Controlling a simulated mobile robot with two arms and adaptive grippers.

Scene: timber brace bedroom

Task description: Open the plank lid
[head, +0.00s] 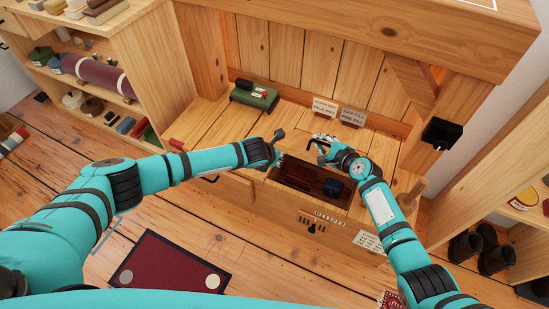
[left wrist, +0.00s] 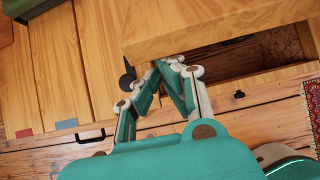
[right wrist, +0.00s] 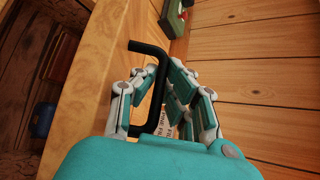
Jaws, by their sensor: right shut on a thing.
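The plank lid (head: 366,143) is part of the wooden bench. It stands clear of the front of a dark compartment (head: 285,182); I cannot tell whether it is tilted or slid back. My right gripper (head: 320,146) is shut on the lid's black bar handle (right wrist: 153,49), which shows between its fingers in the right wrist view. My left gripper (head: 279,148) is empty, its fingertips close together, near the left end of the compartment. In the left wrist view it (left wrist: 158,66) is beside the thick edge of a board (left wrist: 215,32). Part of the lid is hidden by my right gripper.
A green box (head: 254,95) and small label cards (head: 325,107) stand at the back of the bench. A blue item (head: 333,188) lies in the compartment. Shelves flank the bench; boots (head: 466,246) are at the right. A dark red mat (head: 170,265) lies on the floor.

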